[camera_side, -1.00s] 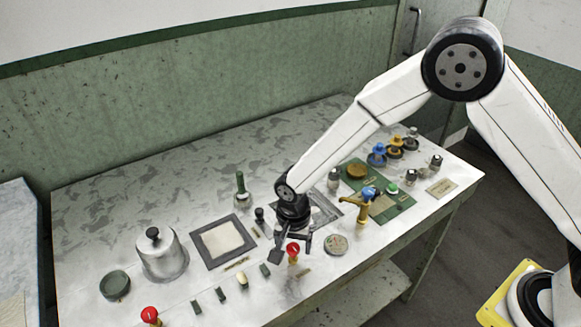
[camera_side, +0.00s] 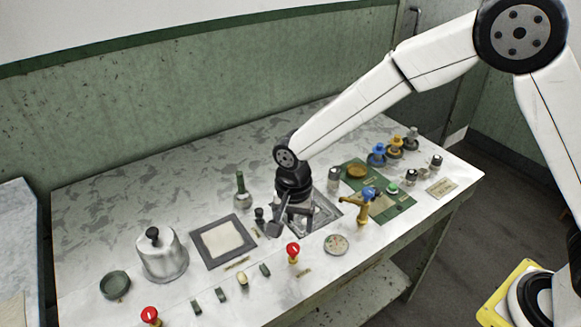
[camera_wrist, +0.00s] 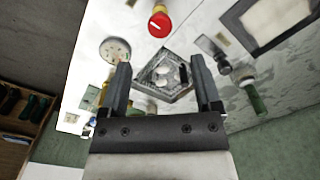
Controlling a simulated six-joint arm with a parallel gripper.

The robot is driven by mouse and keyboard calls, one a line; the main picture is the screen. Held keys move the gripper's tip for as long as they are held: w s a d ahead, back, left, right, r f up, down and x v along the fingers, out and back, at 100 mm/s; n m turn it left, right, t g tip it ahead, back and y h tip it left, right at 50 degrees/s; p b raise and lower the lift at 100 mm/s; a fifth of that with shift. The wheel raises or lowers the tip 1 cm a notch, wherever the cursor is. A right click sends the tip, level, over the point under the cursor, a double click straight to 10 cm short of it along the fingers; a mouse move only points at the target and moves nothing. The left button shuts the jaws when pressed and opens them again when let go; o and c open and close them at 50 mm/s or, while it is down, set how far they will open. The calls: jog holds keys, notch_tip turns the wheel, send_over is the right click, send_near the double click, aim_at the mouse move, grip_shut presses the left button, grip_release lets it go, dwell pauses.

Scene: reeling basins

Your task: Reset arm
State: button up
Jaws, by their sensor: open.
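My gripper (camera_side: 290,218) hangs over the table, above the grey square basin panel (camera_side: 322,208), and partly hides it in the side view. In the wrist view my gripper (camera_wrist: 160,72) has its two fingers wide apart with nothing held between them. Beyond the fingertips, the square basin (camera_wrist: 178,93) shows with pale oval pieces and a dark piece in it. My gripper is apart from the red-topped knob (camera_side: 293,249), which stands in front of it.
A metal pot (camera_side: 162,258), a framed pale pad (camera_side: 222,240) and a green-handled tool (camera_side: 241,187) stand left. A brass tap (camera_side: 369,205), a round dish (camera_side: 337,244) and a green board (camera_side: 397,206) with several bottles lie right. The back-left table is clear.

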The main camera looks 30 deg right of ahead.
jog(key=shift+s+d+r, duration=0.1)
jog(key=shift+d+r, duration=0.15)
jog(key=shift+d, duration=0.3)
jog(key=s+d+r+n+t, duration=0.1)
jog(key=s+d+n, duration=0.3)
jog(key=d, duration=0.5)
jog(key=s+d+r+n+t, duration=0.1)
jog(key=s+d+r+n, duration=0.2)
jog(key=s+d, duration=0.6)
jog(key=shift+d+r+n+t, duration=0.2)
jog(key=shift+r+n+t, duration=0.15)
jog(key=shift+n, duration=0.75)
jog(key=shift+w+r, duration=0.1)
